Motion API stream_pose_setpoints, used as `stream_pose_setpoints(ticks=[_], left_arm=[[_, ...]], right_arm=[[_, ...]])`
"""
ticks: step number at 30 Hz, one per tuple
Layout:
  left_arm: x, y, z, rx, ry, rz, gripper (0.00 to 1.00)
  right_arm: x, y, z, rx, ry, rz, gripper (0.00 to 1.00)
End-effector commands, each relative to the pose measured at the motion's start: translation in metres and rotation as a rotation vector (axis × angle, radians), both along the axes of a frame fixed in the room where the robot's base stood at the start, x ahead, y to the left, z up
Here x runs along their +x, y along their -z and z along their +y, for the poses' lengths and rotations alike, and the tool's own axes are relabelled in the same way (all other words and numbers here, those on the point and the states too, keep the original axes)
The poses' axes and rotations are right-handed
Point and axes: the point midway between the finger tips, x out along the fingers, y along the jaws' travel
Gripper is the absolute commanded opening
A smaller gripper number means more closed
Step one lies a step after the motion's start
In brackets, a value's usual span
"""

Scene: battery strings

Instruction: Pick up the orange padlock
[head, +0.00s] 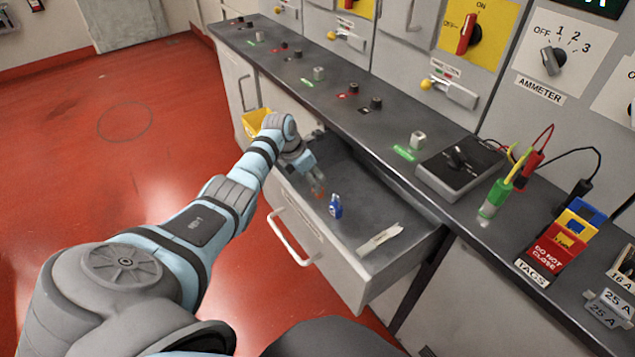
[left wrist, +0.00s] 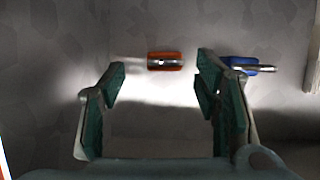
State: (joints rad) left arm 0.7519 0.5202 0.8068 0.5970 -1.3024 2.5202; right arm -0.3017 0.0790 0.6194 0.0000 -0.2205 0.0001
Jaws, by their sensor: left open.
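The orange padlock (left wrist: 165,61) lies on the drawer floor in the left wrist view, just beyond and between my open fingertips. In the head view the orange padlock (head: 319,195) is a small orange patch, mostly hidden by my gripper. My left gripper (head: 316,186) reaches down into the open drawer. In the left wrist view the left gripper (left wrist: 158,82) has its fingers spread with nothing between them. A blue padlock (head: 335,206) lies just right of the orange one, and it also shows in the left wrist view (left wrist: 238,67). My right gripper is not in view.
The open drawer (head: 352,294) has raised walls and a front handle (head: 290,236). A pale tag or strip (head: 380,239) lies near its right end. A yellow bin (head: 254,122) is beside my wrist. The counter above holds knobs, a meter box (head: 460,168) and a tag holder.

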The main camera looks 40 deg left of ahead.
Motion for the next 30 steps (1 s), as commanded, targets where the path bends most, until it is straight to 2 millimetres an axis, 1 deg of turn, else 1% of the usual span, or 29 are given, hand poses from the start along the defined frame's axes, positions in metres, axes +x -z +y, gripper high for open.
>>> stream_pose_setpoints(ticks=[3, 6, 9, 14, 15, 17, 24, 25, 30], left_arm=[[0.006, 0.024, -0.006, -0.002, 0.0, 0.001, 0.57], [0.012, 0.043, -0.009, -0.002, -0.002, 0.0, 0.57], [0.015, 0.049, -0.009, -0.001, -0.002, 0.0, 0.57], [0.015, 0.045, -0.008, 0.0, -0.002, 0.0, 0.57], [0.015, 0.045, -0.008, 0.0, -0.002, 0.0, 0.55], [0.015, 0.045, -0.008, 0.0, -0.002, 0.0, 0.45], [0.015, 0.045, -0.008, 0.0, -0.003, 0.0, 0.07], [0.015, 0.045, -0.008, 0.0, -0.003, 0.0, 0.04], [0.015, 0.045, -0.008, 0.0, -0.003, 0.0, 0.04]], right_arm=[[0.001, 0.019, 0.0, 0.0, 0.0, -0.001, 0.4], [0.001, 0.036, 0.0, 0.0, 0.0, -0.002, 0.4], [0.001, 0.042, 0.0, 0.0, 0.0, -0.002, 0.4], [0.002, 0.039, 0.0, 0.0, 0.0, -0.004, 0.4], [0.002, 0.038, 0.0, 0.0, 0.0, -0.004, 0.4], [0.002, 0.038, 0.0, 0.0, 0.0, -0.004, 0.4], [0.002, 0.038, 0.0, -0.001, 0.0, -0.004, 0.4], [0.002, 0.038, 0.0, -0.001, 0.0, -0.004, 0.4], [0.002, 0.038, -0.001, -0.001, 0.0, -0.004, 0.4]])
